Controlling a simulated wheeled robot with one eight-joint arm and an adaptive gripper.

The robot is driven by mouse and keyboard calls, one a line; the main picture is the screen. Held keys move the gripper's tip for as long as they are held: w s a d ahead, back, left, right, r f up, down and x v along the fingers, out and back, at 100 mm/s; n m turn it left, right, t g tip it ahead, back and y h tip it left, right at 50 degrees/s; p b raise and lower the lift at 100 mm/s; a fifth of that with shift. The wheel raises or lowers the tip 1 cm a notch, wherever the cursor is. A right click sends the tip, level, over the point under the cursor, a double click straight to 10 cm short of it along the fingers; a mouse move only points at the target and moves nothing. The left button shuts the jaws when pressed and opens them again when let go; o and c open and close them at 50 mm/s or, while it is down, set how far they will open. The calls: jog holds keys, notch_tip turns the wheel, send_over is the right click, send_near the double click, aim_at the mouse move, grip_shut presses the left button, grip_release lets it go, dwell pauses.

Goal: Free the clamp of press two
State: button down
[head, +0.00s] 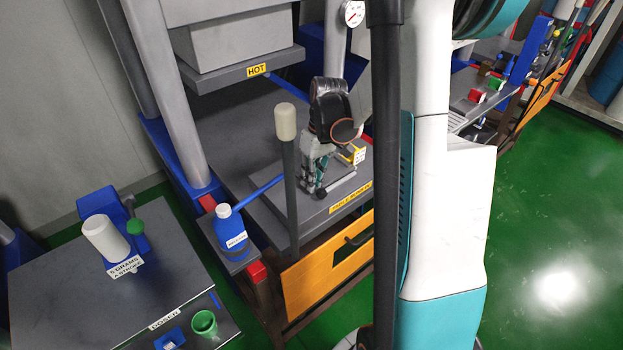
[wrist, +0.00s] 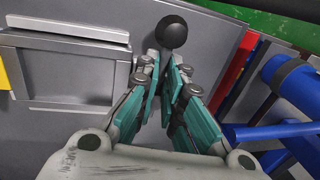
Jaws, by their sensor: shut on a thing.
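My gripper (head: 314,180) is low over the grey bed of the press, in front of the block marked HOT. In the wrist view its teal fingers (wrist: 172,68) are nearly together, shut on the clamp lever just behind its black ball knob (wrist: 173,32). The knob also shows in the head view (head: 320,193), at the fingertips. The lever's stem is mostly hidden between the fingers. A grey bar (head: 341,183) lies beside the knob. I cannot tell whether the clamp is locked or loose.
A tall dark post with a cream knob (head: 285,122) stands left of my gripper. A blue bottle (head: 230,232) is on a small stand at the press's left front. An orange panel (head: 318,278) hangs below the bed.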

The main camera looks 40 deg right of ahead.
jog(key=c, duration=1.7)
grip_release()
notch_tip(320, 180, up, 12)
jog(key=d, duration=0.2)
jog(key=shift+d, duration=0.2)
jog(key=shift+f, duration=0.15)
